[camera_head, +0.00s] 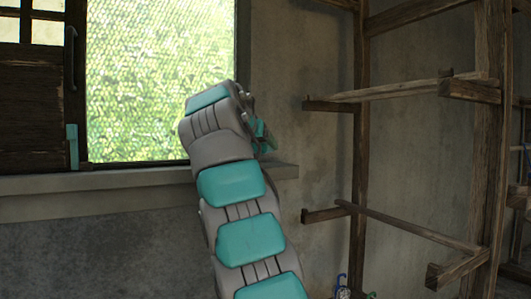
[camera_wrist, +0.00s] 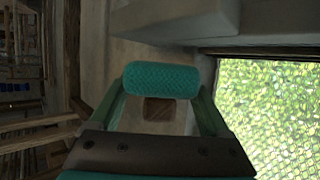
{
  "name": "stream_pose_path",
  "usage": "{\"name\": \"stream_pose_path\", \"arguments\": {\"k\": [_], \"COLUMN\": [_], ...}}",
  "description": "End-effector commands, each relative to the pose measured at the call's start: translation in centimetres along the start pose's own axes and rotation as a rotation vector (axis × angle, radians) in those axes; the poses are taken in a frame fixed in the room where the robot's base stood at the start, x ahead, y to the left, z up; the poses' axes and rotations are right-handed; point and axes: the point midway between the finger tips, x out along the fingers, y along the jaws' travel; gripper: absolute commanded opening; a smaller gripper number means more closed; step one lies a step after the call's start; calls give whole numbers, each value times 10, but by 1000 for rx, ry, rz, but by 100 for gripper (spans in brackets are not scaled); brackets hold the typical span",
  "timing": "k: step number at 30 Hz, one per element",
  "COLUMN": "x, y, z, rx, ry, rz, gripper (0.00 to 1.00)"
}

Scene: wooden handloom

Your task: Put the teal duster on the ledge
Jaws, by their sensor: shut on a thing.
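The teal duster (camera_wrist: 162,79) is a rounded textured roll. In the wrist view it lies crosswise between the two green fingers of my gripper (camera_wrist: 163,90), which is shut on it. In the head view my arm hides most of my gripper (camera_head: 265,135), and I cannot make out the duster clearly there. The grey ledge (camera_head: 90,182) runs along the wall under the window, and its right end passes behind my arm. In the wrist view the ledge (camera_wrist: 175,18) is at the top, beyond the duster. The duster appears apart from it.
The bright meshed window (camera_head: 150,70) is above the ledge. A dark wooden shutter (camera_head: 32,105) with a teal piece (camera_head: 72,145) is at left. A wooden rack (camera_head: 360,150) with projecting arms stands at right. Small blue and green items (camera_head: 342,290) show at the bottom.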

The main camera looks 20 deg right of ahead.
Motion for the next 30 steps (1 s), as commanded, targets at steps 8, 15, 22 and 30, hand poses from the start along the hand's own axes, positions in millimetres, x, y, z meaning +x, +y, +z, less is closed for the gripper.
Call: {"name": "stream_pose_path", "arguments": {"k": [8,15,22,30], "x": [43,52,57,62], "y": [-2,-1,0,-1], "z": [-16,-8,8,18], "rx": [0,0,-1,0], "ry": [0,-1,2,0], "rz": [-1,0,0,0], "gripper": [25,25,25,25]}}
